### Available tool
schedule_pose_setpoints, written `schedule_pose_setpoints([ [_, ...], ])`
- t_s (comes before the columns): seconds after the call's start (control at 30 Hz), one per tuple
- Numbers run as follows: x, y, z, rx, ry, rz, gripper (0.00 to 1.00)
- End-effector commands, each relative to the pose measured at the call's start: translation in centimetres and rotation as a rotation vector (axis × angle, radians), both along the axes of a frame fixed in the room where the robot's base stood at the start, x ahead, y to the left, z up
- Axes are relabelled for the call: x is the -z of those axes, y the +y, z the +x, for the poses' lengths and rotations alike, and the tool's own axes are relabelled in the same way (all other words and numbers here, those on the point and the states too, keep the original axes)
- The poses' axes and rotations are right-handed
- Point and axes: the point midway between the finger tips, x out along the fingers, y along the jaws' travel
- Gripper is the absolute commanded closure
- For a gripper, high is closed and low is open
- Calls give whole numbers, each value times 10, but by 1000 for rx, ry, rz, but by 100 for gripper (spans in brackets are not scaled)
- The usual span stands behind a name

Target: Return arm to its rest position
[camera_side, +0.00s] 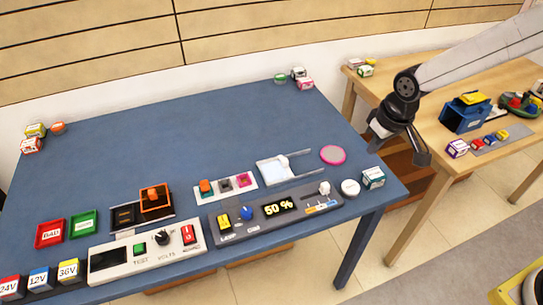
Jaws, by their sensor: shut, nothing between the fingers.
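My gripper (378,140) is at the right of the side view, at the end of my grey arm that comes in from the upper right. It hangs above the right edge of the blue table (220,120), beside the gap to the wooden table. It is shut and holds nothing. Its fingertips are small and dark here, and it touches none of the objects in view.
A control panel with a "50 %" display (278,208), a test panel (145,252), red (50,233) and green (83,224) trays and small boxes line the blue table's front. A blue bin (465,115) stands on the wooden table (425,90). The blue table's middle is clear.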

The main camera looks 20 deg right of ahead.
Motion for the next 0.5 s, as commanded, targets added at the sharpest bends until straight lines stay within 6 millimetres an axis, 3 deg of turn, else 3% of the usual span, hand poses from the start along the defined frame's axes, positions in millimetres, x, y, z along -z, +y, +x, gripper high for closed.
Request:
schedule_pose_setpoints([
  [0.2,-4,-47,-52,73,-13,-1,100],
  [0.5,0,-83,-114,144,-24,-4,100],
])
